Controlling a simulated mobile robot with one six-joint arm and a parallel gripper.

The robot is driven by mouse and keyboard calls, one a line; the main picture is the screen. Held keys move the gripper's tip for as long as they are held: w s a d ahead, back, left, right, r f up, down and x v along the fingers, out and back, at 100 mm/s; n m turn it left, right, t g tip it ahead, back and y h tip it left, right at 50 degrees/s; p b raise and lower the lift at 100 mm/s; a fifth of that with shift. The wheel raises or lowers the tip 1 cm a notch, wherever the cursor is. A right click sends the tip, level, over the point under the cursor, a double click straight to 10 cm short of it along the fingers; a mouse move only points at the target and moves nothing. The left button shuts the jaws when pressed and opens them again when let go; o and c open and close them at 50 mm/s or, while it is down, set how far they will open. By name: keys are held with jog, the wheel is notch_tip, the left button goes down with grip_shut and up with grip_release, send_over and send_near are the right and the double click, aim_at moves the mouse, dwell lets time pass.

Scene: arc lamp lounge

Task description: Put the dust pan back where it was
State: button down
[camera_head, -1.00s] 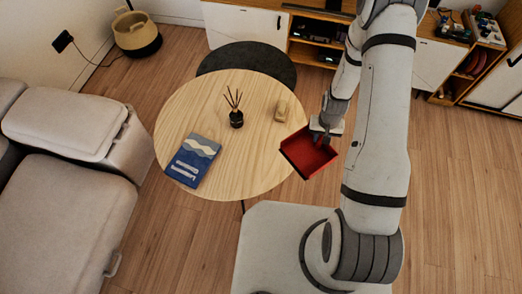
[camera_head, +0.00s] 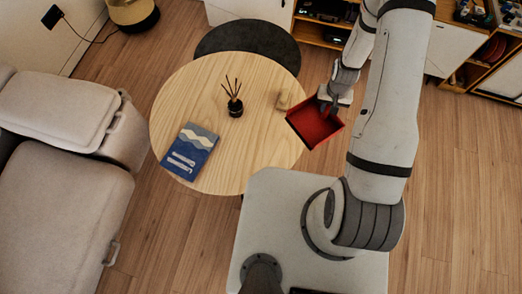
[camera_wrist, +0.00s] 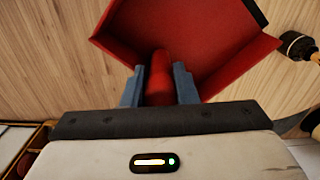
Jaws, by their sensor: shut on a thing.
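The red dust pan (camera_head: 314,125) is held at the right edge of the round wooden table in the head view, with part of it over the tabletop. Its open tray faces up. In the wrist view the dust pan (camera_wrist: 190,40) fills the upper middle, and its short red handle lies between the two fingers. My gripper (camera_head: 330,106) is shut on that handle; the gripper also shows in the wrist view (camera_wrist: 159,85). I cannot tell whether the pan touches the tabletop.
The round table (camera_head: 225,165) bears a blue patterned book (camera_head: 190,152), a reed diffuser (camera_head: 235,106) and a small tan object (camera_head: 284,100) near the pan. A dark round surface (camera_head: 248,42) is behind it. A light sofa (camera_head: 60,220) stands left. Wooden floor (camera_head: 455,180) is clear at right.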

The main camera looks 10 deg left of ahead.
jog(key=shift+w+a+f+b, duration=0.2)
jog(key=shift+a+f+b, duration=0.25)
jog(key=shift+b, duration=0.3)
jog(key=s+a+f+n+b, duration=0.25)
jog(key=a+b, duration=0.45)
jog(key=b, duration=0.5)
jog(key=s+a+f+n+b, duration=0.1)
jog(key=a+f+n+b, duration=0.25)
jog(key=a+b, duration=0.65)
jog(key=s+a+f+n+b, duration=0.2)
jog(key=a+f+b, duration=0.25)
jog(key=b, duration=0.95)
jog(key=f+b, duration=0.1)
jog(key=f, duration=0.3)
jog(key=f+b, duration=0.2)
jog(key=f, duration=0.3)
jog(key=shift+a+f, duration=0.2)
jog(key=shift+f, duration=0.05)
jog(key=shift+f, duration=0.2)
jog(key=c, duration=1.1)
grip_release()
jog(key=shift+c, duration=0.2)
jog(key=shift+r, duration=0.15)
